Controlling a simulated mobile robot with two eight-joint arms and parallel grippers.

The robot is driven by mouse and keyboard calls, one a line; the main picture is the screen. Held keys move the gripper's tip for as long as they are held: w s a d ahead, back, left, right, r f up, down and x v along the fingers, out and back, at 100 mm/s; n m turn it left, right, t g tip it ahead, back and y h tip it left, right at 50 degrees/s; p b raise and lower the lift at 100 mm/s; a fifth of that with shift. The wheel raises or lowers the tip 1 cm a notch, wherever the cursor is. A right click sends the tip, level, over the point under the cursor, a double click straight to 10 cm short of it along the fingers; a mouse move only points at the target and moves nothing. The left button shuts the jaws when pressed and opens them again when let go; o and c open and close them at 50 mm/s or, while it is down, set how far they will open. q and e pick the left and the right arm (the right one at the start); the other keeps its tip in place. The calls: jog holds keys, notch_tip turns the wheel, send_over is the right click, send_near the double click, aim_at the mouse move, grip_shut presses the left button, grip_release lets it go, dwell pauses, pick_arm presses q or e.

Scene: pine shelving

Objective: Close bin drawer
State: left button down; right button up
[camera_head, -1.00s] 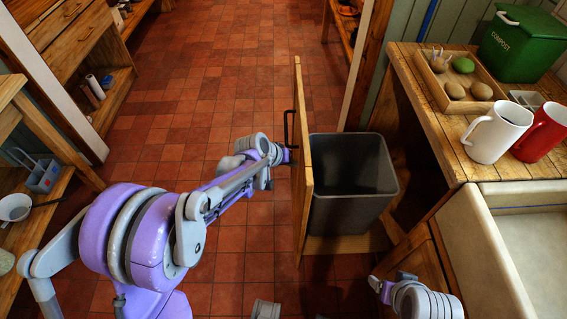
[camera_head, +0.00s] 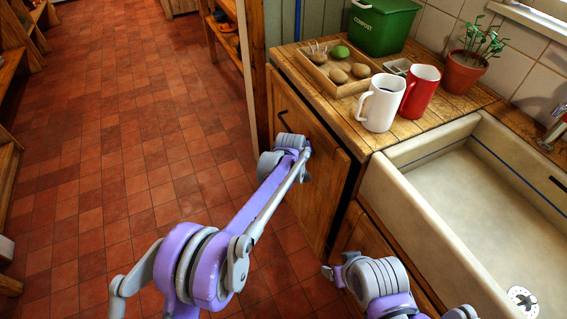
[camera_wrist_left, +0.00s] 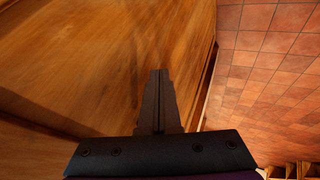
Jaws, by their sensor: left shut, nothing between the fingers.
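The bin drawer's wooden front (camera_head: 316,205) stands upright under the counter edge, close in to the cabinet. Its dark handle (camera_head: 283,122) is near the upper left of the panel. The grey bin does not show behind it. My left gripper (camera_head: 306,174) is at the drawer front, and its tips are hard to see in the head view. In the left wrist view, the left gripper (camera_wrist_left: 158,75) is shut and empty, pointing along a wooden panel (camera_wrist_left: 110,50); contact cannot be told. My right gripper (camera_head: 328,272) is low beside the cabinet below the sink, its jaws unclear.
A sink (camera_head: 430,215) lies right. Tiled floor (camera_head: 110,150) is open to the left.

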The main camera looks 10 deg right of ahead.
aim_at(317, 152)
pick_arm(q)
jog(key=d, duration=0.2)
jog(key=w+d, duration=0.1)
jog(key=d, duration=0.1)
jog(key=shift+r, duration=0.1)
dwell(0.4)
